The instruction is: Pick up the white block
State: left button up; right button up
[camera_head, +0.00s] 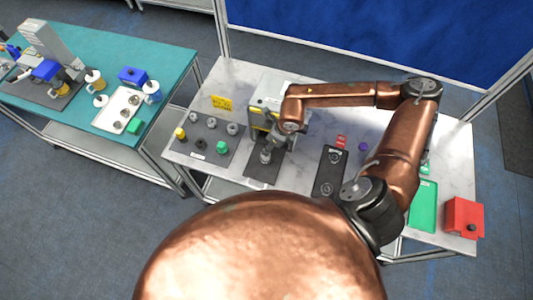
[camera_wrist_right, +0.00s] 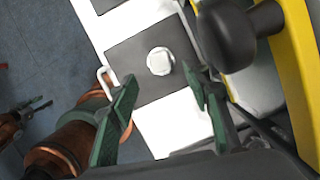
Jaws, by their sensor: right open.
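The white block (camera_wrist_right: 160,61) has a faceted, rounded outline. It stands on a dark grey square mat (camera_wrist_right: 183,40) in the right wrist view. My right gripper (camera_wrist_right: 163,98) is open, with its green finger pads apart and nothing between the tips. The block lies beyond the fingertips, between their lines and apart from both. In the head view my right arm reaches to the mat (camera_head: 258,176) by the yellow-and-grey machine, and the gripper largely hides the block. In the wrist view, copper parts and thin dark prongs at the left edge may belong to my left arm; its jaw state is unclear.
The yellow-framed machine (camera_wrist_right: 292,15) with a black rounded part (camera_wrist_right: 228,35) is close to the right finger. A grey mat with several coloured parts (camera_head: 208,136) lies left. A black plate (camera_head: 329,180), green tray (camera_head: 423,207) and red box (camera_head: 463,216) lie right.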

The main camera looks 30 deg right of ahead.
jog(key=shift+p+x, duration=0.7)
jog(key=shift+x, duration=2.8)
jog(key=shift+s, duration=0.15)
jog(key=shift+c, duration=0.3)
grip_shut()
